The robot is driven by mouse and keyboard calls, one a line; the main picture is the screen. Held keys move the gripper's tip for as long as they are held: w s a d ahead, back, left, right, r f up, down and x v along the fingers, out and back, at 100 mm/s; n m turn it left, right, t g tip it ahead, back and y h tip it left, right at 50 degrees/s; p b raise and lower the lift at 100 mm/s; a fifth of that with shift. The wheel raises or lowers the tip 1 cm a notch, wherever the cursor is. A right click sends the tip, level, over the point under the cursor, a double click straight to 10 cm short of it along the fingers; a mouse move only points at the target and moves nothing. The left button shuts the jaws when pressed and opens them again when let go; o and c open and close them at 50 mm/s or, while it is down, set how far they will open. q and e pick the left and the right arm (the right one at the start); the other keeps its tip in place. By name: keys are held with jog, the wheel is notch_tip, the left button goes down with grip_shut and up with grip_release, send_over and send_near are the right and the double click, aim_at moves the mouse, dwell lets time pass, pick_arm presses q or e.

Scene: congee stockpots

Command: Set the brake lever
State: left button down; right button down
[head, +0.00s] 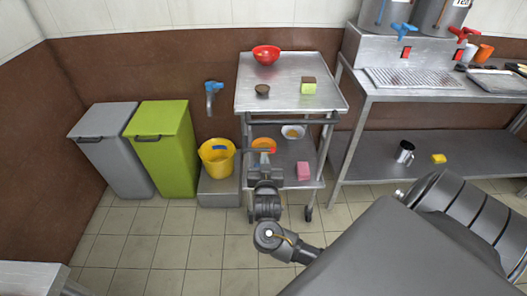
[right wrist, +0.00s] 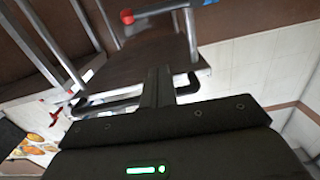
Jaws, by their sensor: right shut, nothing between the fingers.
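The steel cart (head: 290,97) stands against the brown wall in the head view. My right gripper (head: 262,150) is in front of the cart's near side, below its top, and hides part of the frame and lower shelf. In the right wrist view its fingers (right wrist: 159,75) are together and empty, pointing at the cart frame. A red-tipped metal bar (right wrist: 127,16) shows beyond the fingers, apart from them; it may be the brake lever, but I cannot tell. No lever can be made out in the head view. My left gripper is out of view.
On the cart top are a red bowl (head: 266,54), a small dark bowl (head: 262,90) and a sponge (head: 309,88). A pink block (head: 303,171) lies on the lower shelf. A yellow bucket (head: 217,157) and green bin (head: 163,150) stand left, a steel counter (head: 365,95) right. Open floor lies in front.

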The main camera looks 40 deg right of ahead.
send_over(263, 149)
jog(key=v, duration=0.4)
jog(key=f, duration=0.2)
jog(key=w+f, duration=0.1)
jog(key=shift+d+f+b, duration=0.35)
jog(key=shift+b, duration=0.05)
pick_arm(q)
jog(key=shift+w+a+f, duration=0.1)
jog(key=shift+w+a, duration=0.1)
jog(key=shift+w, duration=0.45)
pick_arm(e)
jog(key=shift+f, duration=0.5)
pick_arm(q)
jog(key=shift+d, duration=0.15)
